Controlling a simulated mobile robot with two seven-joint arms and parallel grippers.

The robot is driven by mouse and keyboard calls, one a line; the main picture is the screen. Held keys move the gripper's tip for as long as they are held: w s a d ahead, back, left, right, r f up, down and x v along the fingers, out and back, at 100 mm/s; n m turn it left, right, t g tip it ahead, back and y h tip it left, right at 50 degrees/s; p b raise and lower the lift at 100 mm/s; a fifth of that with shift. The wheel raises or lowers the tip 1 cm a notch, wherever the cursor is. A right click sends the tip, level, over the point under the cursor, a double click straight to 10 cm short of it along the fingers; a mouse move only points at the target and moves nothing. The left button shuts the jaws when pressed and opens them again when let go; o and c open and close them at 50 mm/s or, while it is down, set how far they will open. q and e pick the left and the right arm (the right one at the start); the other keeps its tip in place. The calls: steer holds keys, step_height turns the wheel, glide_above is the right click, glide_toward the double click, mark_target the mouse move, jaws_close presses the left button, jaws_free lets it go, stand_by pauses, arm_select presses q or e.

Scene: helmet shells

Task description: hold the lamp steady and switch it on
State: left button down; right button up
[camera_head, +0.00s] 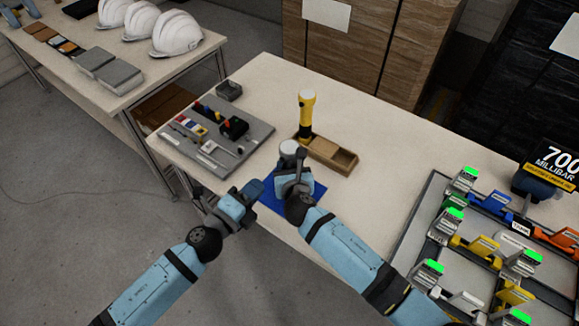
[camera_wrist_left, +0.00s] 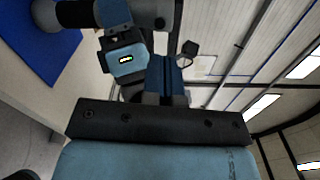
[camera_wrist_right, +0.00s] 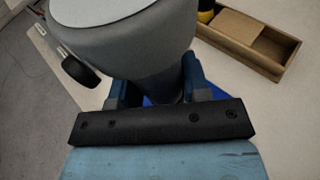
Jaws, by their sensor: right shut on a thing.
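The grey lamp (camera_head: 289,148) has a pale round top and stands above a blue mat (camera_head: 272,203). In the right wrist view the lamp (camera_wrist_right: 140,45) is large and close, with a black knob (camera_wrist_right: 80,71) on its left side. My right gripper (camera_head: 292,180) is shut on the lamp's narrower lower part, one finger on each side; the grip itself is partly hidden. My left gripper (camera_head: 250,190) is just left of the right one, apart from the lamp. In the left wrist view its fingers (camera_wrist_left: 167,80) are together with nothing between them.
A grey board (camera_head: 232,152) with small parts lies left. A rack (camera_head: 405,240) with coloured tools and green lights is at right. The table's front edge is near my arms.

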mark_target(282, 160)
stand_by(0.5)
arm_select(q)
steer(key=w+d+n+g+y, duration=0.3)
steer(key=w+n+g+y, duration=0.2)
steer(key=n+y, duration=0.3)
steer(key=shift+w+d+r+n, duration=0.25)
steer(key=shift+w+d+n, duration=0.05)
steer(key=shift+d+n, duration=0.1)
stand_by(0.7)
steer(key=shift+w, duration=0.1)
stand_by(1.9)
steer(key=shift+w+d, duration=0.2)
steer(key=shift+w, duration=0.05)
steer(key=shift+s, duration=0.1)
steer(key=shift+s+a, duration=0.25)
steer(key=shift+s, duration=0.05)
